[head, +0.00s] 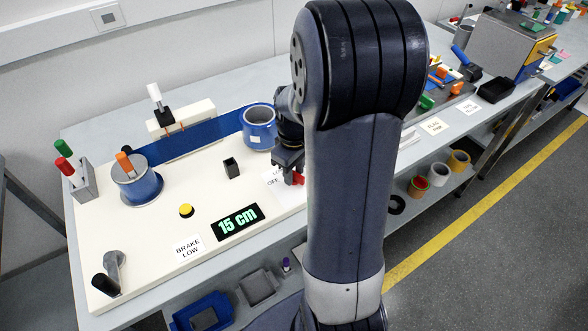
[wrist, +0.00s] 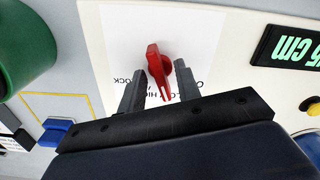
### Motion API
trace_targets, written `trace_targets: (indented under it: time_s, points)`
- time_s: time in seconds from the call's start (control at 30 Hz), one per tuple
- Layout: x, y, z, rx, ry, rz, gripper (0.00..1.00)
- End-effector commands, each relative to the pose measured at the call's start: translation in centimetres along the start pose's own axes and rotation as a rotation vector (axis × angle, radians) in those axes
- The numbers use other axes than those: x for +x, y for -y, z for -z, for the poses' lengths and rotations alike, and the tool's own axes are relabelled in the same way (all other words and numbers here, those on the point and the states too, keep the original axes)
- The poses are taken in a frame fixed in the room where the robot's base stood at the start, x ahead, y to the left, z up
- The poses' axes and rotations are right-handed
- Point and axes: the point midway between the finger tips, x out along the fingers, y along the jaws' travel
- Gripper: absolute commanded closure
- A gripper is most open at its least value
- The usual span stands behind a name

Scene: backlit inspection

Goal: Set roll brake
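The red brake knob (wrist: 160,72) stands on a white label plate (wrist: 205,35) whose lettering is partly hidden by my gripper. Its white mark points toward the bottom of the wrist view. My gripper (wrist: 158,70) is open, with one finger on each side of the knob and gaps between. In the head view, my gripper (head: 288,162) is just above the red knob (head: 298,179) at the board's right side, partly behind my arm. A sign (head: 188,248) on the board reads "BRAKE LOW".
On the cream board (head: 150,232) are a "15 cm" display (head: 238,222), a yellow button (head: 186,211), a small black holder (head: 232,168) and a grey crank (head: 113,270). Blue film (head: 195,140) runs between two rolls. My arm hides the bench's middle.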

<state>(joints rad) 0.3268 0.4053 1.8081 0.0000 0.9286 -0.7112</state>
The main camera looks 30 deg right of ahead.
Motion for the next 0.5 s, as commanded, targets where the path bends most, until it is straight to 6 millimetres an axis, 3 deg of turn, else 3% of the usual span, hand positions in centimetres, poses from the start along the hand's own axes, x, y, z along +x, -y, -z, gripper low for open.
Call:
trace_targets:
  time_s: [0.17,0.5]
  points:
    - [-0.02,-0.01,0.01,0.0,0.0,0.0,0.69]
    - [-0.05,-0.02,0.01,0.0,0.0,0.0,0.97]
